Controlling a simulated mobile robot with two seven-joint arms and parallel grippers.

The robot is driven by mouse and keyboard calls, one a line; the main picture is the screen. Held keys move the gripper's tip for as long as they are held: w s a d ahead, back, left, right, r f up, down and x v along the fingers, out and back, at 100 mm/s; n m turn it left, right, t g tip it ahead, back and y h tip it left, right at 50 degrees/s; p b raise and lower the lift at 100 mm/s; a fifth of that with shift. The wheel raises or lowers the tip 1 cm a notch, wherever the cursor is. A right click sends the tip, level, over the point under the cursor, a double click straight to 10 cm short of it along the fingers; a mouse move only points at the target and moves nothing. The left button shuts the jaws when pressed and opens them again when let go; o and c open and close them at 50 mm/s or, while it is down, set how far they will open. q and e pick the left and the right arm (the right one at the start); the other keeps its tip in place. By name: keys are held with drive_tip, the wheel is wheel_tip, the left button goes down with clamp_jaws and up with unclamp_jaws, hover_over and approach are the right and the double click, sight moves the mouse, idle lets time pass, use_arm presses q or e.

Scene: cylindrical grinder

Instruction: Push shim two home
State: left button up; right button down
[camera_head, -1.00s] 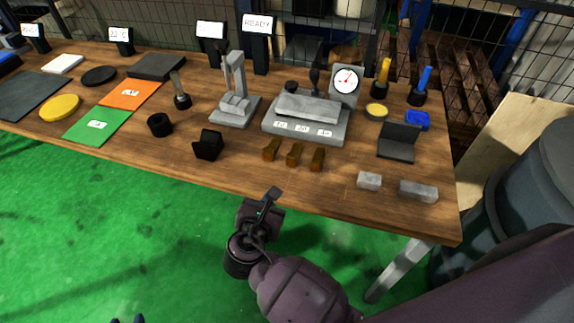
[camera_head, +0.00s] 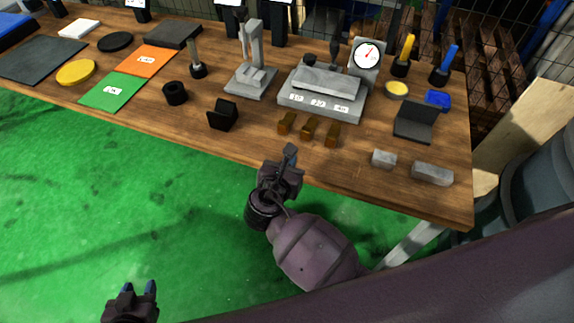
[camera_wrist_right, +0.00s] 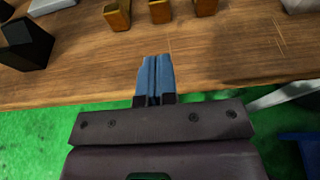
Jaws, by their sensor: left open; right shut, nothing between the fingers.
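Three small brass-brown blocks stand in a row near the table's front edge: a left one (camera_head: 286,123), a middle one (camera_head: 310,128) and a right one (camera_head: 332,134). Behind them is a grey fixture (camera_head: 349,112) with three white labels on its front. I cannot tell which piece is shim two. My right gripper (camera_head: 290,152) is shut and empty at the front edge, short of the blocks. In the right wrist view its blue fingertips (camera_wrist_right: 154,60) point at the middle block (camera_wrist_right: 159,12), apart from it. My left gripper (camera_head: 139,288) is open and empty over the floor.
A black angled block (camera_head: 222,115) stands left of the brass blocks. Two grey blocks (camera_head: 384,158) (camera_head: 432,173) and a dark folded stand (camera_head: 415,122) are at right. A dial gauge (camera_head: 368,54) stands behind the fixture. The wood around the brass blocks is clear.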

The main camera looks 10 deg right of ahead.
drive_tip(key=b, duration=0.1)
approach(306, 128)
drive_tip(key=w+d+f, duration=0.2)
drive_tip(key=w+f, duration=0.1)
drive_tip(key=shift+w+d+f, duration=0.1)
drive_tip(key=shift+w+d, duration=0.05)
drive_tip(key=shift+w, duration=0.05)
drive_tip(key=shift+w+d, duration=0.4)
drive_tip(key=shift+w, duration=0.15)
drive_tip(key=shift+w+d, duration=0.1)
drive_tip(key=shift+w, duration=0.05)
drive_tip(key=w+d+p, duration=0.2)
drive_tip(key=w, duration=0.1)
drive_tip(key=shift+w+d, duration=0.1)
drive_tip(key=shift+w, duration=0.05)
drive_tip(key=shift+w+d, duration=0.25)
